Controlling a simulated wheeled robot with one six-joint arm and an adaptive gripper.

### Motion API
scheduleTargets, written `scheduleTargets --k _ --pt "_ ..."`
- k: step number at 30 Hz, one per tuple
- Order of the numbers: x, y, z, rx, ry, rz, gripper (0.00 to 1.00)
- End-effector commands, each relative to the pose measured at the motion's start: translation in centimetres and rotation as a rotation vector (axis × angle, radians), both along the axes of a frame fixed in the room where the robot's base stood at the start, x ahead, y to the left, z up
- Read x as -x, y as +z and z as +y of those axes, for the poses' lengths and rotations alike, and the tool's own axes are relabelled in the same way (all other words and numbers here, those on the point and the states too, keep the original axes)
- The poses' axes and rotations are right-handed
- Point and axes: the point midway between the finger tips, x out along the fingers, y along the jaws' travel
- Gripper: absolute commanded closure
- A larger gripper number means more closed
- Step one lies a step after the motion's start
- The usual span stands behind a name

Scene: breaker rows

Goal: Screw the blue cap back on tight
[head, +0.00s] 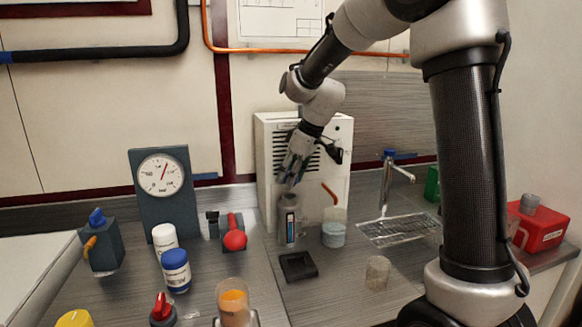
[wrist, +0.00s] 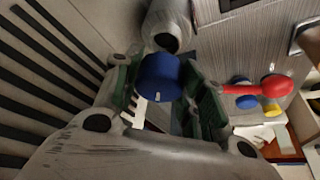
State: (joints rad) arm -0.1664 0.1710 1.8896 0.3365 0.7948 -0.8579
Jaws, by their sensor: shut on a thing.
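The blue cap (wrist: 160,78) sits between the green-padded fingers of my gripper (wrist: 164,92), which is shut on it. A grey bottle (wrist: 166,18) shows behind the cap in the wrist view, with its dark round mouth open. In the head view the bottle (head: 288,222) stands upright on the counter, with a dark and blue label. My gripper (head: 290,178) points down just above the bottle top there. The cap is apart from the mouth; the exact gap and alignment are hard to tell. In the head view my fingers hide the cap.
A vented white case (head: 335,165) stands close behind the bottle. A jar with pale blue contents (head: 333,234) is just right of it, a black square tray (head: 298,266) in front. A red-knobbed lever (head: 234,238) and a blue-lidded jar (head: 176,270) are to the left.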

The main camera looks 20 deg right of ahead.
Motion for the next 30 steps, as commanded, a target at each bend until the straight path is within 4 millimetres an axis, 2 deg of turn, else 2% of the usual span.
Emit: scheduleTargets --k 3,9,30 --pt "0.0 -1.0 0.0 0.0 -0.001 0.001 0.79" --pt "0.0 -1.8 0.0 0.0 -0.001 0.0 0.79" --pt "0.0 -1.9 0.0 0.0 0.0 0.0 0.79"
